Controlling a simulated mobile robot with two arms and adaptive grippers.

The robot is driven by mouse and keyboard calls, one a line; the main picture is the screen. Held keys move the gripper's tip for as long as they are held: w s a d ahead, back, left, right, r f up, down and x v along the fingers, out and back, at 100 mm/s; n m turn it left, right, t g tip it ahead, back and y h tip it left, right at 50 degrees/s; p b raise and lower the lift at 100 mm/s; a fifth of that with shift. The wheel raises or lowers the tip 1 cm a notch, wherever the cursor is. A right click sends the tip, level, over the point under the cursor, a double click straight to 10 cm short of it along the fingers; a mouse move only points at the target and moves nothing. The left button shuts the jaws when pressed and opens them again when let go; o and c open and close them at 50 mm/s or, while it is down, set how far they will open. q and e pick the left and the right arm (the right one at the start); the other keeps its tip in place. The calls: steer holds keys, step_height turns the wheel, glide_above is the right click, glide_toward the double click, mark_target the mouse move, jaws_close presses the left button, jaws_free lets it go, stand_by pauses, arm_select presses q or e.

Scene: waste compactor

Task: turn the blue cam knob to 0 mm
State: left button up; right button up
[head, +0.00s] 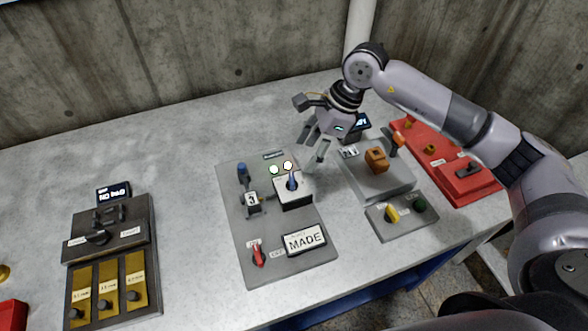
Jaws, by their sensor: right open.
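A blue pointer knob (292,181) stands on a small white-topped box (296,202) on the grey middle panel (285,262). Its pointer stands up in the picture; I cannot read any scale marks around it. Another blue-topped part (241,171) is at the panel's upper left, above a small display showing 3 (252,199). I cannot tell from labels which is the cam knob. My right gripper (315,152) is open and empty, above and behind the white box, with its fingers pointing down and apart from the knob. My left gripper is not in view.
To the right stand a grey unit with an orange part (376,160), a yellow knob (392,213) and a red panel (465,190). A dark-and-yellow panel (107,285) is left.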

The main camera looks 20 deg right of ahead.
mark_target(292, 178)
steer(key=p+x, duration=0.2)
steer(key=x, duration=0.7)
steer(key=shift+a+f, duration=0.1)
steer(key=shift+a, duration=0.05)
steer(key=shift+c, duration=0.3)
steer(key=c, duration=1.1)
